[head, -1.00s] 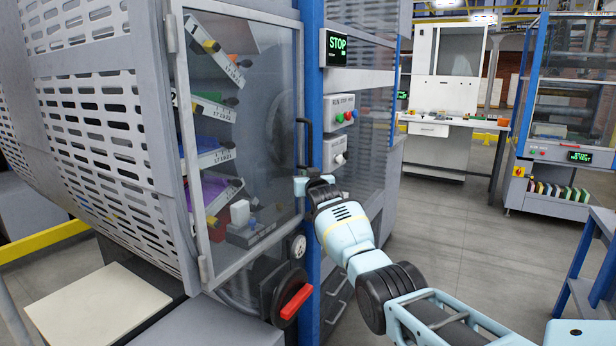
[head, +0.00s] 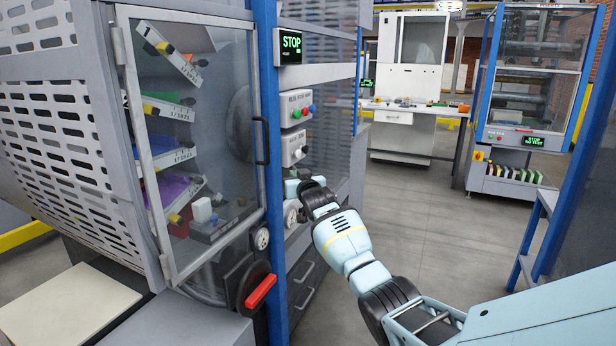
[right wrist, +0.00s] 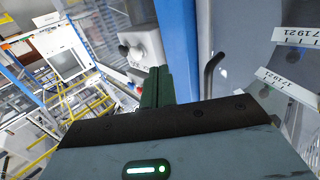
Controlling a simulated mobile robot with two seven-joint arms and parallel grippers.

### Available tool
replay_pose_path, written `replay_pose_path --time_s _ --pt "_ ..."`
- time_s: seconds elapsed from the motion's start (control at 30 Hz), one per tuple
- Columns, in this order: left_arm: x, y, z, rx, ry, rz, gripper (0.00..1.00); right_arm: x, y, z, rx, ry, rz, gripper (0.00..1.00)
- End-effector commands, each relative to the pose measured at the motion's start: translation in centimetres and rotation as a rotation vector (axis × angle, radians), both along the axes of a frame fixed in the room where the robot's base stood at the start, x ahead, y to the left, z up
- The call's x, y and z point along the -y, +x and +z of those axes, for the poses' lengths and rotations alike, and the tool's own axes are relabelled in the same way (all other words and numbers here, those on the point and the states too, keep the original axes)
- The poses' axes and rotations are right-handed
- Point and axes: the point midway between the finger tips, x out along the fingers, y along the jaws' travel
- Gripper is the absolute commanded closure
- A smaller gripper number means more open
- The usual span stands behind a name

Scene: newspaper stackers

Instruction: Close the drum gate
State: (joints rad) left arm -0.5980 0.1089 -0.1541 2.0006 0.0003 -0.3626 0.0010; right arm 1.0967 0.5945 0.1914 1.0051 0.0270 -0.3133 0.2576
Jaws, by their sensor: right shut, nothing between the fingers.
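The drum gate (head: 215,110) is a clear panel in a grey frame at the left of the head view. Its right edge lies along the blue post (head: 270,170); I cannot tell whether a small gap is left. Its black handle (head: 263,140) is upright on that edge and also shows in the right wrist view (right wrist: 209,75). My right gripper (head: 290,187) is shut and empty, just right of the post in the picture and apart from the handle. In the right wrist view its dark green fingers (right wrist: 157,88) are together. My left gripper is not in view.
A red lever (head: 261,291) sits below the gate. Button boxes (head: 295,108) and a STOP screen (head: 290,45) are on the machine right of the post. A cream board (head: 70,305) lies at lower left. The floor (head: 430,220) at centre right is clear.

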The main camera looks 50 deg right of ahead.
Motion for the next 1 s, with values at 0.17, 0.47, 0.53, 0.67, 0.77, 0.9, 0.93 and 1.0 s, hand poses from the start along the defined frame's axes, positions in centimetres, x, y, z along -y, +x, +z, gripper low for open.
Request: replay_pose_path --time_s 0.17,0.47,0.53,0.67,0.77,0.9,0.93,1.0 --pt "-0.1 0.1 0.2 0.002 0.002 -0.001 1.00 0.5 -2.0 -0.1 -0.002 -0.002 0.000 1.00" --pt "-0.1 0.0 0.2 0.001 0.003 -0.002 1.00 0.7 -3.3 -0.1 -0.003 -0.001 0.001 1.00" --pt "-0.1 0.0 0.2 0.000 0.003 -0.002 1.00 0.7 -3.4 -0.1 -0.003 -0.001 0.001 1.00" --pt "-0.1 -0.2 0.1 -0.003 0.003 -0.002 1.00 0.7 -3.4 -0.1 -0.002 0.000 0.001 1.00" --pt "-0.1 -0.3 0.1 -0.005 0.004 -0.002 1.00 0.7 -3.3 -0.1 -0.002 0.000 0.001 1.00" --pt "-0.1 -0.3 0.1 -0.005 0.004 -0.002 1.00 0.5 -3.3 -0.4 -0.008 -0.001 0.004 1.00" --pt "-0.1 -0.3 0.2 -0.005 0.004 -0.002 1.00 0.3 -3.3 -0.7 -0.013 -0.002 0.008 1.00" --pt "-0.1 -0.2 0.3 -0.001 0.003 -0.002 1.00 -0.7 -3.3 -2.2 -0.038 -0.010 0.024 1.00"
